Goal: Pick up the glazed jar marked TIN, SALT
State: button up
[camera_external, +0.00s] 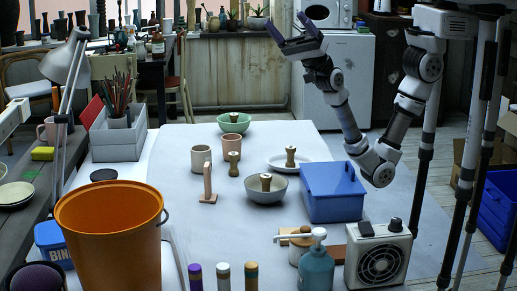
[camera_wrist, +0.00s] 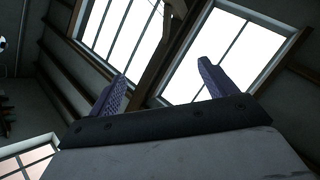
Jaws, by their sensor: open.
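I cannot make out a jar with a readable TIN, SALT marking in either view. A cream cylindrical vessel (camera_external: 201,159) stands on the white table (camera_external: 165,140), and a brownish jar (camera_external: 300,246) stands near the front, partly hidden by a pump bottle; no writing is legible on either. My gripper (camera_external: 290,27) is raised high beyond the table's far side, in front of the white fridge. In the wrist view my gripper (camera_wrist: 161,76) shows two purple fingers spread wide with nothing between them. That view faces windows and the ceiling.
The table holds a blue box (camera_external: 332,193), a grey bowl (camera_external: 266,190), a green bowl (camera_external: 233,122), a white plate (camera_external: 283,163) and several wooden stamps. An orange bucket (camera_external: 112,225), a teal pump bottle (camera_external: 316,268) and a fan unit (camera_external: 379,260) crowd the front.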

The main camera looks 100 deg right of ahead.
jog(key=w+d+f+g+h+b, duration=0.1)
jog(key=w+f+g+h+b, duration=0.35)
jog(key=w, duration=1.25)
jog(key=m+g+h+b, duration=0.5)
jog(key=g+h, duration=0.3)
jog(key=g, duration=0.2)
send_over(199, 158)
jog(key=a, duration=0.1)
notch_tip(199, 158, down, 18)
jog(key=s+d+f+g+b, duration=0.3)
jog(key=d+f+g+b, duration=0.1)
jog(key=d+f+b, duration=0.15)
jog(key=f+n, duration=0.1)
jog(key=f, duration=0.2)
jog(key=w+a+f+n+g+b, duration=0.1)
jog(key=f, duration=0.3)
jog(key=f+n+g, duration=0.1)
jog(key=f+n, duration=0.1)
jog(key=f, duration=0.2)
jog(key=shift+w+a+f+b, duration=0.15)
jog(key=shift+a+f+b, duration=0.15)
jog(key=shift+b, duration=0.1)
jog(key=x, duration=0.5)
jog(key=shift+p, duration=0.35)
